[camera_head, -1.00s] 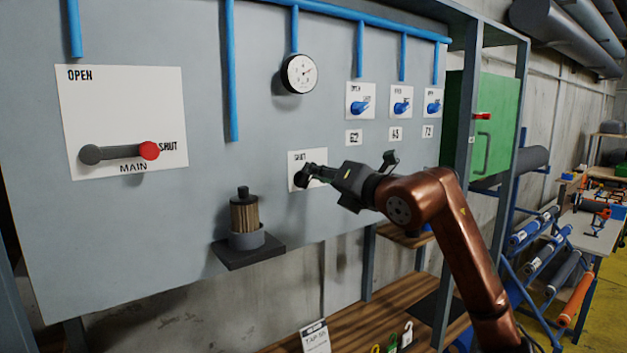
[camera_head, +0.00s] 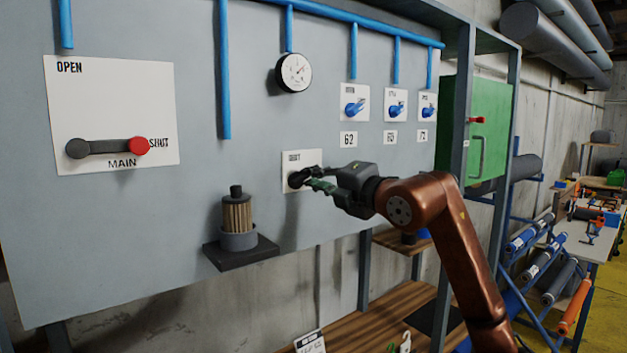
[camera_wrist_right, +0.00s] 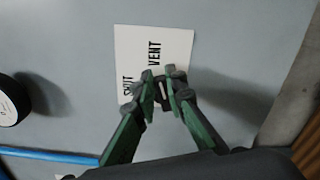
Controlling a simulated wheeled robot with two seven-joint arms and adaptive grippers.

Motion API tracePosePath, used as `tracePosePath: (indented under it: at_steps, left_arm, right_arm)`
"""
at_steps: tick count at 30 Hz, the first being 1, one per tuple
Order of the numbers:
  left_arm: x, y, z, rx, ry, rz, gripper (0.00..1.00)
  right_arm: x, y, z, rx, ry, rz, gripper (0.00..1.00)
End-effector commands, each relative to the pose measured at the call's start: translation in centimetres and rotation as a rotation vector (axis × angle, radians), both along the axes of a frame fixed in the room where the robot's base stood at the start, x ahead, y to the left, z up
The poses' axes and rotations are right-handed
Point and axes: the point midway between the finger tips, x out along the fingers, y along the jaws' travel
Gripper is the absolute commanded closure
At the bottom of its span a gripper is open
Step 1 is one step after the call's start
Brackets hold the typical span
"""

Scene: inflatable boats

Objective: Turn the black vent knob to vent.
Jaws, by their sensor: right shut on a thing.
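The black vent knob (camera_head: 294,180) sits on a white plate (camera_head: 313,159) on the grey panel. In the head view the plate's word SHUT shows above it, and the gripper partly covers the plate. In the right wrist view the plate (camera_wrist_right: 176,42) reads SHUT and VENT. My right gripper (camera_head: 304,179) is shut on the knob, with its green-sided fingers (camera_wrist_right: 162,93) on either side of it. A pale mark shows on the knob between the fingertips; which word it points to is hard to tell. My left gripper is not in view.
A main lever (camera_head: 108,146) with a red end at SHUT is at left. A filter on a black shelf (camera_head: 240,253) juts out below left of the knob. A gauge (camera_head: 294,72) and several blue valves (camera_head: 396,109) are above. Free space lies in front of the panel.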

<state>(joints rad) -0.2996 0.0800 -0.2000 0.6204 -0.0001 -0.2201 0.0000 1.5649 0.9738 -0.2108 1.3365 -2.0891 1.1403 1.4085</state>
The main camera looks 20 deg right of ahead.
Motion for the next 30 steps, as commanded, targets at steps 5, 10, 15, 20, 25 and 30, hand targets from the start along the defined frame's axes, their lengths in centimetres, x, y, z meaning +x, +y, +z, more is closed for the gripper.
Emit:
tracePosePath:
  at_steps: [5,10,15,20,25,30]
  left_arm:
    - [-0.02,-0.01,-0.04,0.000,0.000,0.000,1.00]
    - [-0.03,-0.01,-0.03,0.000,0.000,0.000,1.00]
    - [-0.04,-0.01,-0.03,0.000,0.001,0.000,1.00]
    - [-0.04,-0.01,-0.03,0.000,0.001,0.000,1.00]
    - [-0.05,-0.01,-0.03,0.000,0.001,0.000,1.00]
    - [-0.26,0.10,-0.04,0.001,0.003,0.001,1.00]
  right_arm:
    - [0.07,0.03,-0.12,0.008,0.005,0.000,1.00]
    - [0.07,0.03,-0.11,0.008,0.005,0.000,1.00]
    - [0.07,0.02,-0.10,0.007,0.005,0.000,0.82]
    - [0.06,0.01,-0.08,0.007,0.004,0.000,0.71]
    - [0.04,0.00,-0.06,0.006,0.003,0.000,0.71]
    - [-0.29,-0.15,-0.01,0.007,0.002,0.000,0.71]
